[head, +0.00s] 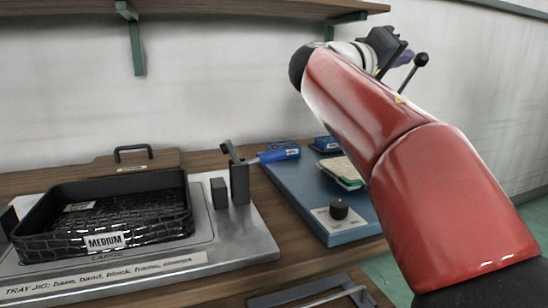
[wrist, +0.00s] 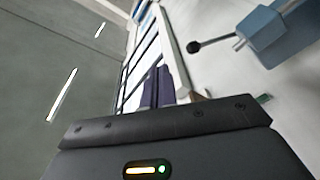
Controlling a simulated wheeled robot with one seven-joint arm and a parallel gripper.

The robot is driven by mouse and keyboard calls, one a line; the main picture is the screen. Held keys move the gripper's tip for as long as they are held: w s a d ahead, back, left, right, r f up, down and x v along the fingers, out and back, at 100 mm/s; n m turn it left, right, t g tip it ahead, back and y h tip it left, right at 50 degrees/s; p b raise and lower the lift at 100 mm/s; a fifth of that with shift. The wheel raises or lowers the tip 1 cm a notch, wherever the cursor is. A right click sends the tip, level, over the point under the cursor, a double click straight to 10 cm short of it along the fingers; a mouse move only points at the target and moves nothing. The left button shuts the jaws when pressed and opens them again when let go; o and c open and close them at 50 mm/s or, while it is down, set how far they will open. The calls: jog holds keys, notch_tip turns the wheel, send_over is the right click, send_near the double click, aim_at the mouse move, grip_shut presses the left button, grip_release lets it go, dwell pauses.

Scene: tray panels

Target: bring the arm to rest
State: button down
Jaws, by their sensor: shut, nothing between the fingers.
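My red arm rises from the lower right of the head view and reaches up and left, then bends back at its end. My gripper (head: 403,59) is high in front of the pale wall, partly hidden behind its dark wrist mount. In the wrist view the dark purple fingers (wrist: 157,87) are side by side and shut, with nothing between them. The gripper is raised well above the worktop and apart from the tray.
A black tray (head: 187,217) marked MEDIUM sits on a grey jig at left. A blue panel (head: 291,187) with a black knob lies right of it. A black ball-ended lever (head: 421,60) shows close beside the gripper. A wooden shelf (head: 230,8) is above.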

jog(key=s+d+f+n+g+y, duration=0.1)
jog(key=s+f+y, duration=0.2)
jog(key=f, duration=0.3)
jog(key=s+d+f+n+y+p, duration=0.1)
jog(key=s+f+y, duration=0.15)
jog(key=f, duration=0.35)
jog(key=s+f+n+g+y, duration=0.1)
jog(key=s+f+y, duration=0.15)
jog(key=f, duration=0.25)
jog(key=s+a+f+g+y+p, duration=0.1)
jog(key=s+a+f+y, duration=0.3)
jog(key=s+f, duration=0.5)
jog(key=s+a+f+g+y+p, duration=0.1)
jog(key=s+a+f+y, duration=0.3)
jog(key=s+f, duration=0.5)
notch_tip(320, 180, down, 4)
jog(key=shift+s+a+f+m+y, duration=0.2)
jog(key=shift+a+f+m+y, duration=0.15)
jog(key=shift+a, duration=0.7)
jog(key=shift+r, duration=0.15)
